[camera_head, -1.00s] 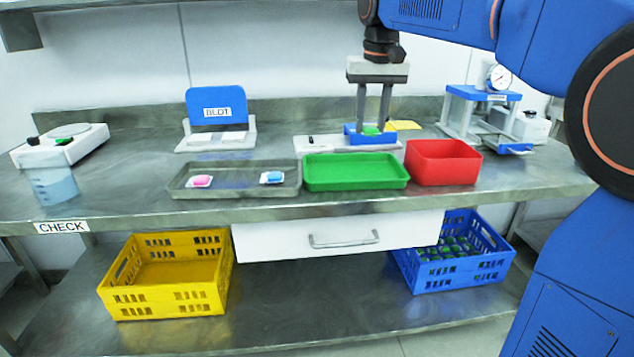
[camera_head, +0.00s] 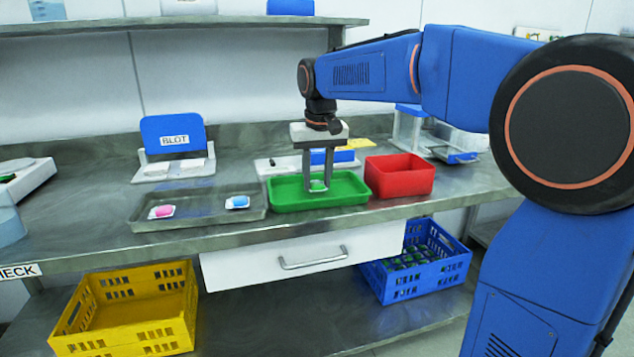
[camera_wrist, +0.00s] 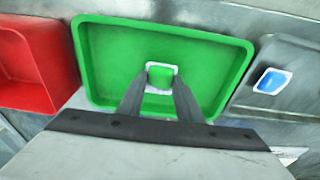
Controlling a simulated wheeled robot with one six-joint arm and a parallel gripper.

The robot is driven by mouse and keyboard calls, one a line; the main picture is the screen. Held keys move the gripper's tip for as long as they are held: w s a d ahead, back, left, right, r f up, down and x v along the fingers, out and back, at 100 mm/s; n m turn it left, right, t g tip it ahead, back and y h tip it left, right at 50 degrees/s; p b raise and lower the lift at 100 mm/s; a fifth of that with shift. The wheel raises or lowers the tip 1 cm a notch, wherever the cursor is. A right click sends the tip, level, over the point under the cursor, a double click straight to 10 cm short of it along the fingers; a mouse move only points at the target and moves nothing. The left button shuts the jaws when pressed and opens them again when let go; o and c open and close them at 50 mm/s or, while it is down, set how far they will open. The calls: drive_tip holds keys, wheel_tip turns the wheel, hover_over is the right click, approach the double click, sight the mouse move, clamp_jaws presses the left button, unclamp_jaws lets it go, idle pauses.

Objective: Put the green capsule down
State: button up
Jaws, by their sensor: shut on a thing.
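The green capsule (camera_wrist: 160,77) sits between the fingertips of my gripper (camera_wrist: 160,82), with a white rim around it in the wrist view. My gripper (camera_head: 318,187) is shut on it, pointing down inside the green tray (camera_head: 352,193). In the head view the capsule shows small and partly hidden by the fingers. It is over the tray's floor; I cannot tell whether it touches it. The green tray also shows in the wrist view (camera_wrist: 110,65) and holds nothing else that I can see.
A red bin (camera_head: 400,178) stands right of the green tray. A grey tray (camera_head: 200,212) on the left holds a pink capsule (camera_head: 163,211) and a blue capsule (camera_head: 238,202). A blue block (camera_head: 345,156) is behind the green tray. The BLOT stand (camera_head: 173,135) is at the back left.

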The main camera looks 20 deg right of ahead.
sight(319, 187)
drive_tip(key=shift+f, duration=0.45)
drive_tip(key=shift+f, duration=0.1)
drive_tip(key=o, duration=1.1)
wheel_tip(319, 187, up, 12)
drive_tip(key=s, duration=0.1)
drive_tip(key=shift+s, duration=0.4)
drive_tip(key=s+d+f+t, duration=0.1)
drive_tip(key=s+d+f, duration=0.2)
drive_tip(key=s+f, duration=1)
drive_tip(key=s+d+f+t, duration=0.2)
drive_tip(key=s+d+f, duration=0.2)
drive_tip(key=s+f, duration=0.9)
drive_tip(key=s, duration=0.5)
drive_tip(key=shift+n, duration=0.3)
drive_tip(key=shift+s, duration=0.1)
